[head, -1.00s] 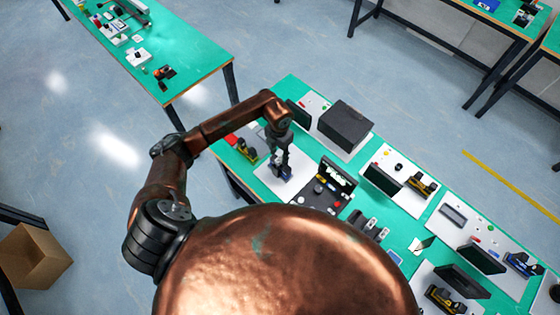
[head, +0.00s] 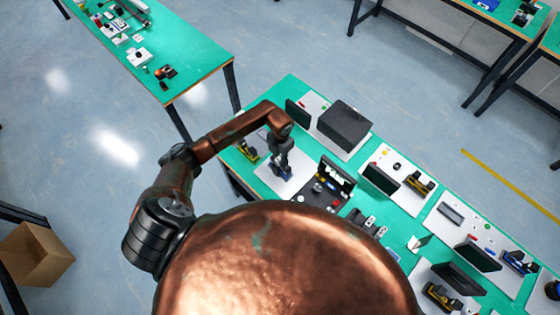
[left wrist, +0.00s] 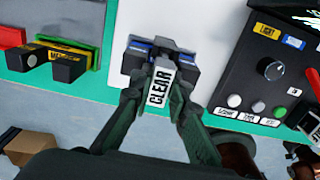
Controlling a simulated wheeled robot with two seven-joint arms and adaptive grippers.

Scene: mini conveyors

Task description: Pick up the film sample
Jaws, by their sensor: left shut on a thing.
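The film sample (left wrist: 160,86) is a small pale strip with the black word CLEAR, seen in the left wrist view. My left gripper (left wrist: 158,99) is shut on it, with a green-black finger on each side. Behind it is a dark block with blue parts (left wrist: 138,46), at the edge of a white board. I cannot tell whether the sample touches this block. In the head view, my left gripper (head: 281,171) is over the white board (head: 264,173), and the sample is too small to make out. My right gripper is in neither view now.
A black panel (left wrist: 236,86) with buttons and a raised screen stands right of the gripper. A dark box (head: 345,124) stands further back on the green table. Several other stations lie to the right.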

